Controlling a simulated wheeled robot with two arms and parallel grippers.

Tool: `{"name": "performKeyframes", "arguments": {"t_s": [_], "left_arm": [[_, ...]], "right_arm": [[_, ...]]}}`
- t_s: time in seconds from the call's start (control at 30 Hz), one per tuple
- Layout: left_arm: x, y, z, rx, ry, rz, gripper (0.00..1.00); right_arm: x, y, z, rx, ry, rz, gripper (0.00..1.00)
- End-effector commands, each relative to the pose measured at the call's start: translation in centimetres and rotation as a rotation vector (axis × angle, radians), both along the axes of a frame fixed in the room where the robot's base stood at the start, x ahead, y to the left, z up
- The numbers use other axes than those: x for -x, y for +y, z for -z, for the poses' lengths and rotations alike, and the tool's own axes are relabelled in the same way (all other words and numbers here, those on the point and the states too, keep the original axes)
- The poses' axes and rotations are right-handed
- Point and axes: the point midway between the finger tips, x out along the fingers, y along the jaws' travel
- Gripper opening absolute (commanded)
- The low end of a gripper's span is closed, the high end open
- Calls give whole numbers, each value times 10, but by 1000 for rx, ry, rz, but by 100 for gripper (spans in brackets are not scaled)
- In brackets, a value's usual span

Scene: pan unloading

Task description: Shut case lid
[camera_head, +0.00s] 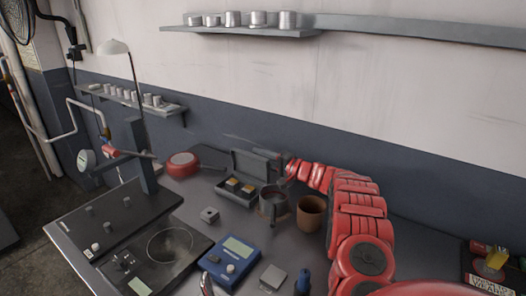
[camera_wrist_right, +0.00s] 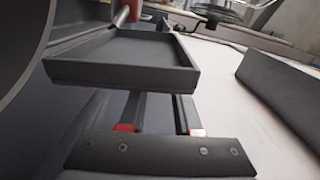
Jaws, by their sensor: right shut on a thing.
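The case (camera_head: 238,196) is a dark grey box on the bench near the wall, with small gold-coloured blocks in its base. Its lid (camera_head: 256,163) stands raised at the back. My right gripper (camera_head: 284,166) is at the right end of the lid, partly hidden behind it. In the right wrist view, the lid (camera_wrist_right: 125,62) shows as a shallow dark tray close in front of my right gripper (camera_wrist_right: 158,103). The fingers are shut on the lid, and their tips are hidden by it. My left gripper is not in view.
A red pan (camera_head: 182,164) lies to the left. A blue scale (camera_head: 230,262) and a small metal block (camera_head: 210,215) are in front.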

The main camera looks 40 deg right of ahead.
Motion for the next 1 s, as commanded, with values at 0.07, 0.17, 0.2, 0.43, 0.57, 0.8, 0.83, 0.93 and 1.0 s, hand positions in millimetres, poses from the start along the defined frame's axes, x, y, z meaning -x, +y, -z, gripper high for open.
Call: {"name": "performKeyframes", "arguments": {"t_s": [0.07,0.17,0.2,0.43,0.57,0.8,0.83,0.93,1.0], "left_arm": [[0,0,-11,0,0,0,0],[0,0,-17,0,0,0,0],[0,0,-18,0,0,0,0],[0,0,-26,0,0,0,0],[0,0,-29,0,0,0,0],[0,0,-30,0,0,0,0],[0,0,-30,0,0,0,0],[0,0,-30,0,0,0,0],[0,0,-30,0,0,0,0]], "right_arm": [[1,6,-5,51,-12,-3,0],[3,12,-5,83,-21,-3,0],[4,14,-6,83,-22,-3,0],[7,24,-7,84,-23,-1,0],[7,27,-7,85,-25,-1,0],[8,29,-7,84,-25,-1,0],[8,29,-6,84,-25,-2,0],[8,29,-6,84,-25,-2,0],[8,29,-7,84,-26,-2,0]]}}
